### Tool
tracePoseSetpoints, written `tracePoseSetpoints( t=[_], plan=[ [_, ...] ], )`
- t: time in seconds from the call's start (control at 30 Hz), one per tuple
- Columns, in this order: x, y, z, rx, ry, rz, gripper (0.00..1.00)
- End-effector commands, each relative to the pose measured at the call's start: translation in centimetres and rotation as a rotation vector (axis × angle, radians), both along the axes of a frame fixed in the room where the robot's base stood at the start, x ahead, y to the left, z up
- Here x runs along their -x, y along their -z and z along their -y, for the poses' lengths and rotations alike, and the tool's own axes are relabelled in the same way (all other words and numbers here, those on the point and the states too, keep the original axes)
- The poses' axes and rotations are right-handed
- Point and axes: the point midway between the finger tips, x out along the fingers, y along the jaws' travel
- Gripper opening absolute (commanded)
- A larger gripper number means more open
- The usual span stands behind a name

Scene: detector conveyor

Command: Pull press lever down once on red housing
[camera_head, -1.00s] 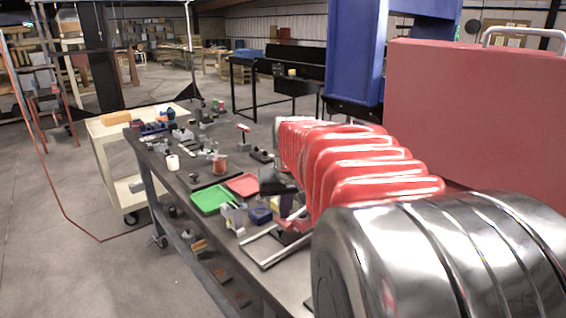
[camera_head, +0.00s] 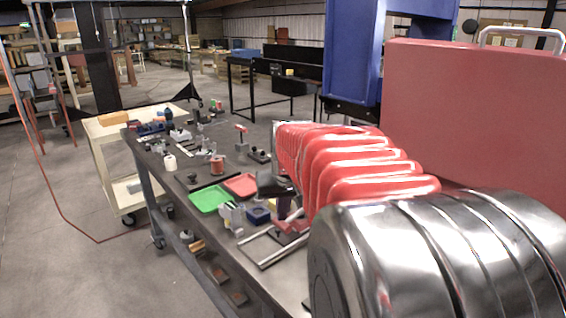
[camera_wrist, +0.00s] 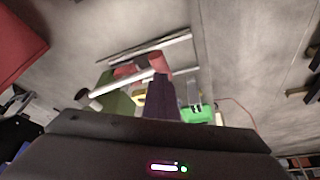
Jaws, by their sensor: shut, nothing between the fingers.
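My gripper (camera_head: 284,206) is low over the near part of the dark bench, partly hidden by my arm. In the wrist view its dark fingers (camera_wrist: 160,100) are shut and empty, pointing up the picture. A red part (camera_head: 292,226), which may be the red housing, lies by the pale metal rails (camera_head: 264,250). In the wrist view this red part (camera_wrist: 158,62) shows just beyond the fingertips, between the two rails (camera_wrist: 150,47). I cannot tell whether the fingers touch it. No lever can be made out clearly.
Several small parts crowd the far end. A cream cart (camera_head: 103,128) stands beyond.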

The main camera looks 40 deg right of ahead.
Motion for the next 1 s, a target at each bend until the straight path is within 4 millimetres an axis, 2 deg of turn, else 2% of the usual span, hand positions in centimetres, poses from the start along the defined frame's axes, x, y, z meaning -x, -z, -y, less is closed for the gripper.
tracePoseSetpoints(
  t=[1.0],
  plan=[
    [0.13, 0.88, -0.12, -0.005, 0.0, -0.007, 0.0]
  ],
)
